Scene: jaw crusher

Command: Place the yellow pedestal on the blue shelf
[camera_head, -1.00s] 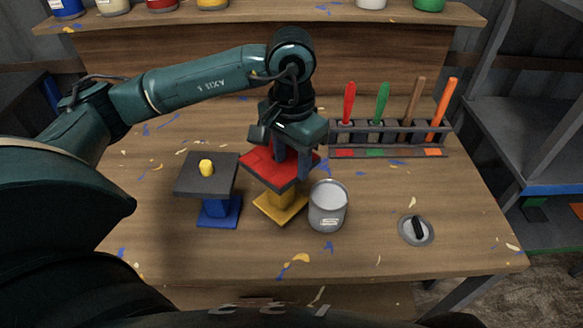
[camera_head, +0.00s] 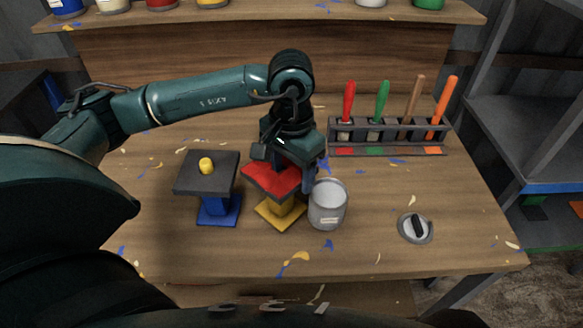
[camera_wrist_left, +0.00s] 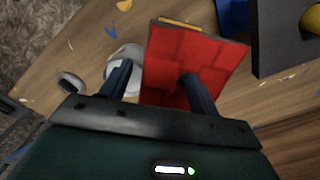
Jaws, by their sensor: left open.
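The yellow pedestal (camera_head: 279,212) stands upright on the workbench, with a yellow base and stem and a square red top plate (camera_head: 268,180). My left gripper (camera_head: 292,174) is open at the right side of the red plate. In the left wrist view, one finger is beyond the plate's edge and the other overlaps the red face (camera_wrist_left: 205,58); I cannot tell whether they touch it. The gripper hides part of the plate's back. The blue-edged shelf (camera_head: 556,188) is at the far right, on a grey rack. My right gripper is not in view.
A blue pedestal (camera_head: 218,210) with a dark top and yellow knob stands left of the yellow one. An open grey can (camera_head: 327,207) is close on the right. A rack (camera_head: 388,151) holds several coloured-handled tools behind.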

